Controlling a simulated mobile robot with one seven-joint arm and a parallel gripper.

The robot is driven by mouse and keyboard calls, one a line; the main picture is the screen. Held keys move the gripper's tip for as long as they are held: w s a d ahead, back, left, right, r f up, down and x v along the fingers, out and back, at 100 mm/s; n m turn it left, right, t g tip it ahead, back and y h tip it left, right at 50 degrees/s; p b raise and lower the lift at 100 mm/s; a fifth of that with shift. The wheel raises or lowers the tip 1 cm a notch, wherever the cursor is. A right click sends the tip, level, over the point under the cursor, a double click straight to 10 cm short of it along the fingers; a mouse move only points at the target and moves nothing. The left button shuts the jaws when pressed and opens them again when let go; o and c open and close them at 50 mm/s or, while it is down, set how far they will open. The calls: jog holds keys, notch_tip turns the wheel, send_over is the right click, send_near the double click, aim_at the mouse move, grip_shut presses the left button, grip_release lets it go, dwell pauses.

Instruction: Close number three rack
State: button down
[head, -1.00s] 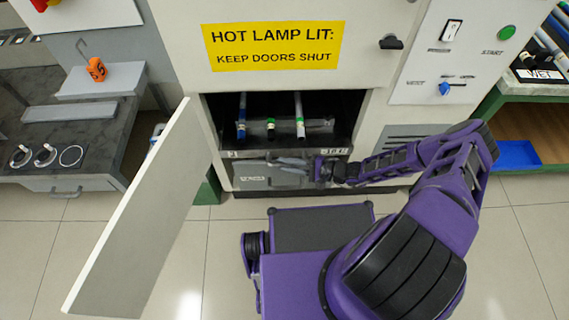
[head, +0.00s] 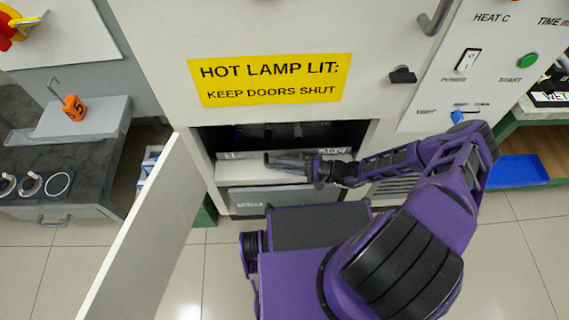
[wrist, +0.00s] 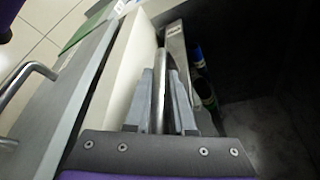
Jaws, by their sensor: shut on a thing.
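The rack is in the dark opening of the white cabinet, under the yellow sign. Its pale front plate (head: 285,153) runs along the bottom of the opening, with a small label at each end; I cannot read the number surely. My gripper (head: 285,162) reaches in from the right at this plate. In the wrist view my gripper (wrist: 160,95) is shut on a round bar, the rack's handle (wrist: 159,92), alongside the front plate (wrist: 177,50). Rod ends (wrist: 205,93) show behind the plate, blue and green; the rest of the rods is in shadow.
A white door (head: 145,235) stands swung open at left. A pale ledge and a grey drawer (head: 300,197) lie below the opening. The yellow sign (head: 270,80) says to keep doors shut. A switch panel (head: 460,75) is at right, a dark bench (head: 60,165) at left.

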jog(key=shift+w+d, duration=0.1)
jog(key=shift+w, duration=0.25)
jog(key=c, duration=1)
grip_release()
jog(key=shift+o, duration=1.2)
jog(key=shift+s, duration=0.1)
jog(key=v, duration=1.7)
jog(key=shift+r+p, duration=0.15)
jog(key=shift+p, duration=0.25)
jog(key=shift+s+d, duration=0.1)
